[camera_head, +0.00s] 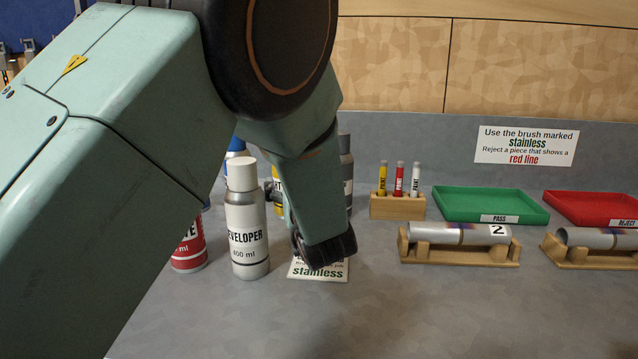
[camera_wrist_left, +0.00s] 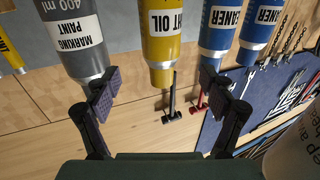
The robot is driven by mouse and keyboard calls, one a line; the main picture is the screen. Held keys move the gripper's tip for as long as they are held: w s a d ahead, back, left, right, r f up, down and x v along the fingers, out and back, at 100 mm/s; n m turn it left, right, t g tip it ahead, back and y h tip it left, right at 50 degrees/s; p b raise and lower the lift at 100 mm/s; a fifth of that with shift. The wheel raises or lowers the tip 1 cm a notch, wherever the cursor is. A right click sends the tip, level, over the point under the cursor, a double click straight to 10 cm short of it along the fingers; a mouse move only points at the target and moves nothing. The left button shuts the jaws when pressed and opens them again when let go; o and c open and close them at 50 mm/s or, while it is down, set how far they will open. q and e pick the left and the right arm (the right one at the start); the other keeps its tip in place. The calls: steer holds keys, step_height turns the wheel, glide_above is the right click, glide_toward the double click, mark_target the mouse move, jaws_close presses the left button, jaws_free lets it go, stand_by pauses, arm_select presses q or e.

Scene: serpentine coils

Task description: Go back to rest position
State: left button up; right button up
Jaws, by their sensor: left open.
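My left arm (camera_head: 110,120) fills the left of the head view, its teal links crossing in front of the bottles. Its dark end (camera_head: 325,246) is over a small white card reading "stainless" (camera_head: 318,272). I cannot make out the jaws in the head view. In the left wrist view my left gripper (camera_wrist_left: 160,75) has its two fingers spread apart with nothing held between them. A yellow oil bottle (camera_wrist_left: 161,45) shows beyond the gap, appearing upside down. My right gripper is not in view.
A developer bottle (camera_head: 246,220) and a red bottle (camera_head: 188,243) stand near the arm. A marker block (camera_head: 397,207), green tray (camera_head: 490,204), red tray (camera_head: 592,208) and cradled tubes (camera_head: 460,234) are to the right. The front bench is clear.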

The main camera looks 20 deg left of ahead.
arm_select(q)
steer(key=b+x, duration=0.2)
steer(key=x, duration=1)
steer(key=shift+d, duration=0.1)
stand_by(0.4)
